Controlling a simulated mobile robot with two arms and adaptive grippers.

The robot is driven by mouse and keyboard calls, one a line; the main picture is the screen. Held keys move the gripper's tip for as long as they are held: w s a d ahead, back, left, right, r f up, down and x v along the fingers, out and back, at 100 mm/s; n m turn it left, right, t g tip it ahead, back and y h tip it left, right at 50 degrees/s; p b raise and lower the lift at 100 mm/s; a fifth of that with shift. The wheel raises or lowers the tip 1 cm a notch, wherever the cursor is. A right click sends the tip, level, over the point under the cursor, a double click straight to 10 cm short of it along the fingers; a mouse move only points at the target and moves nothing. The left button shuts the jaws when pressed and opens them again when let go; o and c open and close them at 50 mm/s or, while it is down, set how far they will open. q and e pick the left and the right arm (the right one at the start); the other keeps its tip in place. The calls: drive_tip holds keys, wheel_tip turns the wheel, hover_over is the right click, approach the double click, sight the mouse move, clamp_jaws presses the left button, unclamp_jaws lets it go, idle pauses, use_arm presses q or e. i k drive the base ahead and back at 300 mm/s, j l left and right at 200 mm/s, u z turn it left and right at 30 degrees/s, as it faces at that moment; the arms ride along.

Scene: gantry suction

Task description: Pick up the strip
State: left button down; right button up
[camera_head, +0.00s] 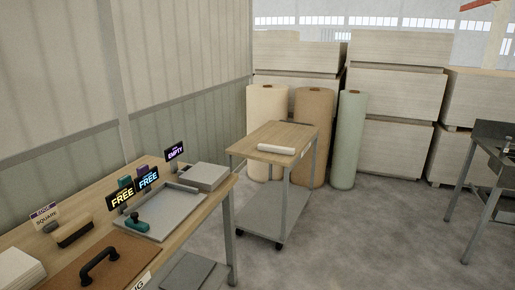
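I cannot tell for sure which thing is the strip. A small cream-white roll or long piece (283,149) lies near the front edge of a wheeled wooden-topped cart (268,139) in the middle of the view. A thin dark item (300,124) lies at the cart's far right corner, too small to make out. Neither of my grippers is in view, so nothing shows in their grasp.
A wooden workbench (205,203) at left holds a grey tray (172,219) with a teal-handled tool, signs, a grey box (203,177) and a brown board with a black handle (99,266). Tall rolls and stacked boards stand behind the cart. Floor at centre right is clear; a dark table (494,133) stands right.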

sight(281, 150)
drive_tip(key=i+l+z, duration=0.35)
drive_tip(key=i, duration=0.55)
drive_tip(key=i+z, duration=0.3)
drive_tip(key=i, duration=0.65)
